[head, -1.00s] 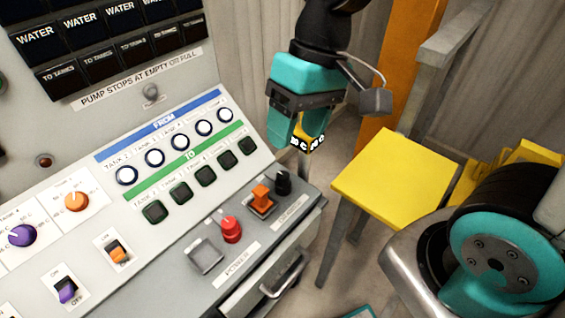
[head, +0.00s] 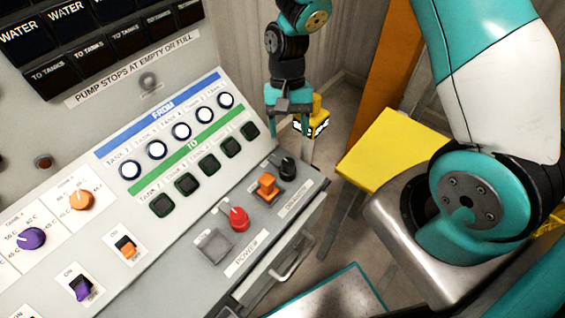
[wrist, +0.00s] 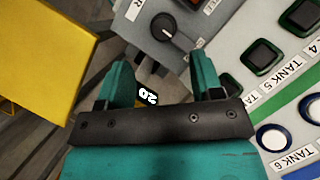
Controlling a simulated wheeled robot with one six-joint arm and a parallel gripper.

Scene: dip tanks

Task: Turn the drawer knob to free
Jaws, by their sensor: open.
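The drawer knob, a black round knob with a pale pointer line, stands at the far right end of the grey switch strip in the head view (head: 288,167). It also shows at the top of the wrist view (wrist: 165,27), beyond my fingertips. My gripper (head: 289,130) is open with nothing between its teal fingers. In the wrist view my gripper (wrist: 160,85) points toward the knob's panel, apart from the knob. A drawer handle (head: 292,262) sits on the front below the strip. The lettering around the knob is too small to read.
An orange switch (head: 267,186) and a red knob (head: 238,218) stand left of the black knob. Rows of round and square buttons lie on the panel above. A yellow seat (head: 385,148) stands to the right. A small yellow object (head: 316,120) with a label is behind my gripper.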

